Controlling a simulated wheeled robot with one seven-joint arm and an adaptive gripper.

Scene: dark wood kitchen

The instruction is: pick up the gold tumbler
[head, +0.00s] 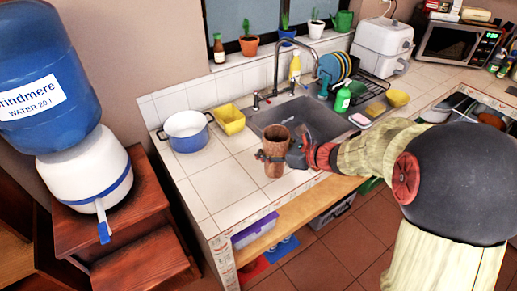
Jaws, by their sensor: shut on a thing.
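The tumbler (277,138) is a tall, brownish-gold cup, upright near the front edge of the white tiled counter, in front of the sink. My gripper (270,157) comes in from the right and is shut on the tumbler around its middle. The fingers cover a band of its side; the rim and lower part show. I cannot tell whether its base touches the tiles or is slightly above them.
A white pot (187,131) and a yellow container (230,119) stand left of the sink (290,112). Bare tiles (215,185) lie left of the tumbler. A water dispenser (88,170) stands at far left.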

